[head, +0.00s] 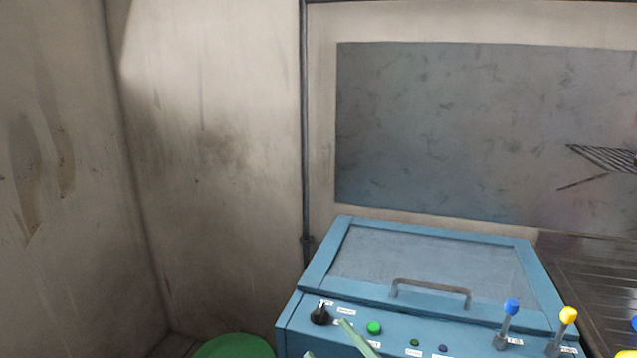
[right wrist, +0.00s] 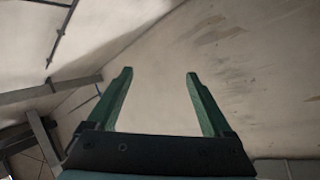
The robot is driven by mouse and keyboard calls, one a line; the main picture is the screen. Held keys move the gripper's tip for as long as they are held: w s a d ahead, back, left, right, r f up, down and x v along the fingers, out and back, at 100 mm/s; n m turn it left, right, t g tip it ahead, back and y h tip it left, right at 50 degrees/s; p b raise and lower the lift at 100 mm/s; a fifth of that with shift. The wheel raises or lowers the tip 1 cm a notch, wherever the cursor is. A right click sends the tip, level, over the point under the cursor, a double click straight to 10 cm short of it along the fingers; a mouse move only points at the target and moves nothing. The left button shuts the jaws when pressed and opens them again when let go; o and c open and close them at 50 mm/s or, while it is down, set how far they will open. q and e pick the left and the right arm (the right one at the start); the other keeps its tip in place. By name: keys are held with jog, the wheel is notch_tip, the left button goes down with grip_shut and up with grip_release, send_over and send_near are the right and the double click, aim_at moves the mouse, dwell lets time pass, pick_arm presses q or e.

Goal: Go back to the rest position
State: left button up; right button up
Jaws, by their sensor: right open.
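My right gripper (head: 325,338) shows at the bottom edge of the head view, with pale green fingertips in front of the blue machine's control panel. In the right wrist view its two green fingers (right wrist: 158,75) stand wide apart with nothing between them. Behind them are only wall and grey beams. Whether the fingertips touch the panel cannot be told from the head view. My left gripper is not in view.
A blue machine (head: 318,260) with a closed windowed lid, handle (head: 430,290), black knob (head: 320,315) and green button (head: 374,328) stands ahead. Blue-topped (head: 511,307) and yellow-topped (head: 568,315) levers rise at its right. A green round object (head: 235,347) is lower left. A metal drainer (head: 600,285) is right.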

jog(key=s+d+f+m+h+p, duration=0.1)
jog(key=d+f+m+h, duration=0.2)
jog(key=f+m+h, duration=0.15)
jog(key=s+d+f+m+h, duration=0.1)
jog(key=d+f+m+h, duration=0.25)
jog(key=f, duration=0.25)
jog(key=s+d+f+m+g+h+p, duration=0.1)
jog(key=s+d+f+m+g+h, duration=0.1)
jog(key=s+f, duration=0.6)
jog(key=s+d+f+m+g+h+p, duration=0.1)
jog(key=s+d+f+m+g+h, duration=0.1)
jog(key=s+d+f+m+g, duration=0.3)
jog(key=s+f+m, duration=0.1)
jog(key=s+f, duration=0.3)
jog(key=shift+s+d+f+h, duration=0.25)
jog(key=shift+s+d+h, duration=0.05)
jog(key=shift+s+d, duration=0.1)
